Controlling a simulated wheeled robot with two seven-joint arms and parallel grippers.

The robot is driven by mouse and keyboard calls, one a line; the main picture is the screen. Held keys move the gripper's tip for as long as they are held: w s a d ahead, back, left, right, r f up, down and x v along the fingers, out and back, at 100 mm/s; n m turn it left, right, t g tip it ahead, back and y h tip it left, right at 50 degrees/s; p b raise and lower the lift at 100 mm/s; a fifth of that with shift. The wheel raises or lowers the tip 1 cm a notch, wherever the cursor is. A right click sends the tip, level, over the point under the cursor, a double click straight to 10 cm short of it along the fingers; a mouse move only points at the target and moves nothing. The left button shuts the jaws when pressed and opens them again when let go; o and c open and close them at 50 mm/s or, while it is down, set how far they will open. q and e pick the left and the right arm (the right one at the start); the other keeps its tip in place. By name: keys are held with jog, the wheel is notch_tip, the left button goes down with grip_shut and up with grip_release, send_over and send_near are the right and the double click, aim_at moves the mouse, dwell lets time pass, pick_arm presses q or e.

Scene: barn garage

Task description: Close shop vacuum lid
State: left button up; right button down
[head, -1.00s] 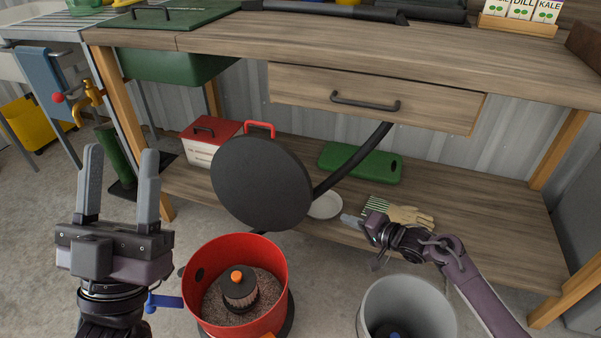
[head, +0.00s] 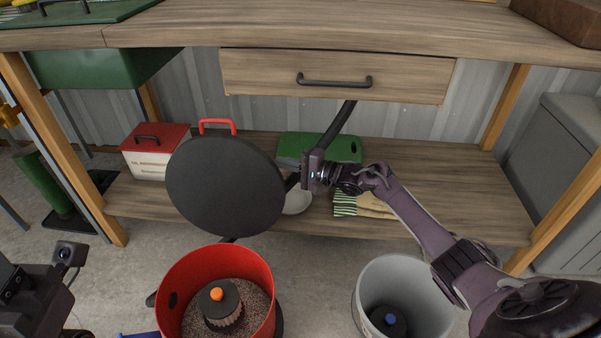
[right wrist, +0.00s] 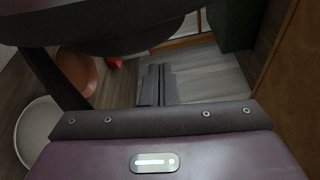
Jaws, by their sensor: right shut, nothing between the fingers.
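The shop vacuum's round black lid (head: 225,188), with a red handle (head: 217,124) on its upper edge, stands raised and tilted behind the open red tub (head: 185,275). A dark filter with an orange knob (head: 218,296) shows inside the tub. My right gripper (head: 293,181) reaches in from the right to the lid's right edge; its fingertips are partly hidden there, and I cannot tell whether they touch. In the right wrist view its fingers (right wrist: 157,85) are together and empty, below a dark overhanging shape. Only part of my left gripper's body shows at lower left, its fingers unseen.
A bench with a drawer (head: 335,80) overhangs the lower shelf (head: 450,205). A red-and-white box (head: 150,160), green case (head: 345,148) and gloves (head: 365,204) lie on the shelf. A grey bucket (head: 430,285) stands right of the tub.

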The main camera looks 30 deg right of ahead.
jog(key=shift+s+a+r, duration=0.2)
jog(key=shift+s+a, duration=0.5)
jog(key=shift+s+a+r, duration=0.15)
jog(key=shift+s+a, duration=0.5)
jog(key=shift+a, duration=0.1)
